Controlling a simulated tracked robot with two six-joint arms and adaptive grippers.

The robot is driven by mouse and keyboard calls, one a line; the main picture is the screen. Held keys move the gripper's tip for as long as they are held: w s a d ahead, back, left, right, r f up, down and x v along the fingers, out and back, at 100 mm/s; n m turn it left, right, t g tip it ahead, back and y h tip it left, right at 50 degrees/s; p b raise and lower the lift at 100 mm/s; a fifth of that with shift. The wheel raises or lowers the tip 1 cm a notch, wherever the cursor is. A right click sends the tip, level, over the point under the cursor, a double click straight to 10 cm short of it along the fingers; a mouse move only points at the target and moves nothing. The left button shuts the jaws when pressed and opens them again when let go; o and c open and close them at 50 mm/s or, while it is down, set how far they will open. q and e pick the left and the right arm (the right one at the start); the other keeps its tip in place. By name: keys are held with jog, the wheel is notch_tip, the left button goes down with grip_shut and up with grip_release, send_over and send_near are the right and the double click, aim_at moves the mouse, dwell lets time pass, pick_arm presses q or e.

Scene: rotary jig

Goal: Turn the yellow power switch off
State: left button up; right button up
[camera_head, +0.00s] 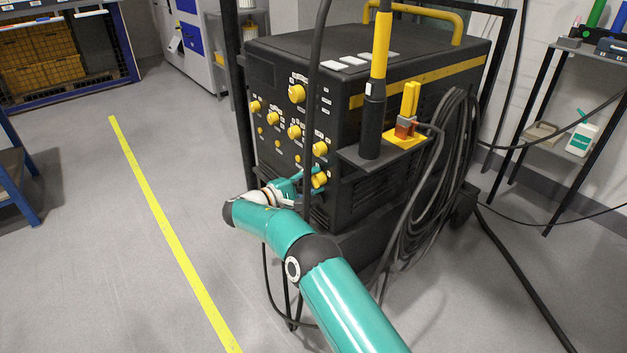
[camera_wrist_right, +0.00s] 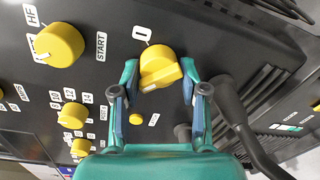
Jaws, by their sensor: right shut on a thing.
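The yellow power switch (camera_head: 319,181) is a round knob low on the front panel of the black welding machine (camera_head: 285,85). In the right wrist view the switch (camera_wrist_right: 160,66) has a raised grip bar that lies tilted across its face. My right gripper (camera_head: 308,184) is at the panel. In the right wrist view its fingers (camera_wrist_right: 160,82) lie on both sides of the knob, shut on it. My left gripper is not in view.
Other yellow knobs (camera_head: 297,93) sit above and beside the switch. A dark cable (camera_head: 314,100) hangs down in front of the panel, close to my right gripper. A torch in a holder (camera_head: 372,120) and coiled cables (camera_head: 440,180) are on the machine's right side.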

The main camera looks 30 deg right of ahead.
jog(key=shift+w+r, duration=0.1)
jog(key=o, duration=1.1)
jog(key=shift+c, duration=0.2)
jog(key=shift+a, duration=0.1)
jog(key=s+a, duration=0.1)
jog(key=a, duration=1.1)
jog(key=shift+r, duration=0.25)
jog(key=shift+d, duration=0.1)
